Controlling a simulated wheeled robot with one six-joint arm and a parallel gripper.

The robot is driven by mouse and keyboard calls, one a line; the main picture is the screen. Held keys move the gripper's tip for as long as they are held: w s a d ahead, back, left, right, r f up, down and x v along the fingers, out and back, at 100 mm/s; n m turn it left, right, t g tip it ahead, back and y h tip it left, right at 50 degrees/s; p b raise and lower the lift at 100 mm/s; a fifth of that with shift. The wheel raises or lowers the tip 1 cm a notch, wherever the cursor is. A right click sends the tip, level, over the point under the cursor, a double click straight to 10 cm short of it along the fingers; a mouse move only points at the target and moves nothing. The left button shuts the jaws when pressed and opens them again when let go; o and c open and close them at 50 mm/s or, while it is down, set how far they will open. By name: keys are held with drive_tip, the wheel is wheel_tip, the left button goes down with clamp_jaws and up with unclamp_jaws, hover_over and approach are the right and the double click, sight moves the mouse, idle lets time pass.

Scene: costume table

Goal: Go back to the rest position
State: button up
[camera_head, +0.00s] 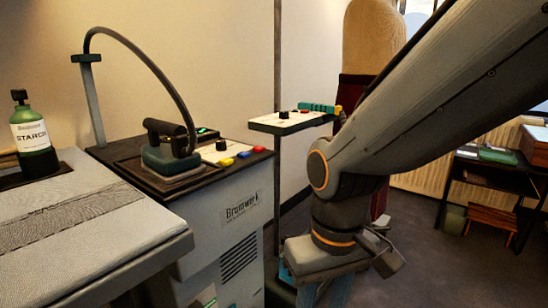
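My gripper (322,293) hangs at the end of my arm, pointing down at the bottom edge of the picture, right of the white Brumwerk ironing station (228,238). Its grey body and the upper parts of its fingers show. The fingertips are cut off by the frame, so I cannot tell whether it is open or shut, or whether it holds anything. My arm comes down from the upper right, bent at the wrist.
An iron (172,155) stands on the station, with a curved hose above it. A starch bottle (33,138) and a padded ironing board (75,225) are at left. A small control shelf (290,121) and a dress form (372,40) stand behind my arm. A dark shelf (490,165) is at right.

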drive_tip(key=d+r+m+p, duration=0.4)
drive_tip(key=d+r+p, duration=0.7)
drive_tip(key=p, duration=0.9)
wheel_tip(320, 180, up, 4)
drive_tip(key=shift+s+d+f+h, duration=0.25)
drive_tip(key=shift+s+d+h, duration=0.05)
drive_tip(key=shift+s+d, duration=0.15)
drive_tip(key=shift+a, duration=0.15)
drive_tip(key=shift+c, duration=0.6)
